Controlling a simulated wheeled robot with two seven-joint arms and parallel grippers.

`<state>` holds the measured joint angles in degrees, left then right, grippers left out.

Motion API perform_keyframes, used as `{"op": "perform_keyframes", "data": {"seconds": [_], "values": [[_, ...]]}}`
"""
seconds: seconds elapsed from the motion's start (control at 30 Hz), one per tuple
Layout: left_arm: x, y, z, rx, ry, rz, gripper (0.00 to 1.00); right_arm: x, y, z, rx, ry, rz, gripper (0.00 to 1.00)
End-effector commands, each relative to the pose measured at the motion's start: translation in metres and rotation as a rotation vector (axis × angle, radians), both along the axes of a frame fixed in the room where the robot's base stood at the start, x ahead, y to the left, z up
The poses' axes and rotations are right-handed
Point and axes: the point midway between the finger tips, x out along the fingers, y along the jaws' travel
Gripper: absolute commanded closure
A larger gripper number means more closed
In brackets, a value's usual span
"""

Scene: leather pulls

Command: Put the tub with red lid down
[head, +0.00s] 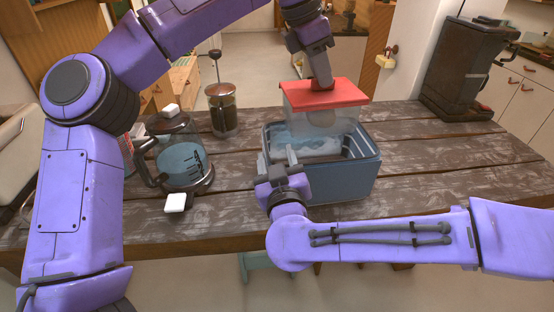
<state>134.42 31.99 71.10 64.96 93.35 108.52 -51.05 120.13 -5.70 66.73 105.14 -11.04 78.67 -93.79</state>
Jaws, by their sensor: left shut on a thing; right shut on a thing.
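The tub with red lid (301,101) has a translucent body and a flat red lid. My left gripper (321,85) reaches down from above and is shut on the tub at its lid. The tub is upright at the back part of a blue crate (345,186), overlapping its far rim in the view; I cannot tell whether it touches the crate. My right gripper (290,160) is at the crate's near left side, shut on its rim. The exact grip is partly hidden by the gripper itself.
The crate holds something pale blue and white (303,143). A glass coffee pot (181,163) and a French press (223,112) stand left on the wooden table (430,155). A white cube (175,203) lies near the front. A black coffee machine (458,75) stands back right. Table right of the crate is clear.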

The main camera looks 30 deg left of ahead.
Motion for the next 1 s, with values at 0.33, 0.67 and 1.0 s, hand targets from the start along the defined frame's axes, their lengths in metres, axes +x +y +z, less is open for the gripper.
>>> {"op": "perform_keyframes", "data": {"seconds": [0.33, 0.67, 1.0], "values": [[0.0, 0.0, 0.0, -0.001, -0.001, 0.0, 1.0, 0.0, -0.002, -0.007, -0.007, 0.013, -0.004, 0.87], [-0.001, -0.004, -0.003, 0.006, -0.003, 0.226, 1.0, 0.0, -0.002, -0.008, -0.009, 0.014, -0.003, 0.87], [0.0, -0.004, -0.06, -0.002, 0.0, 0.321, 1.0, -0.001, -0.002, -0.009, -0.009, 0.014, -0.002, 0.88]]}}
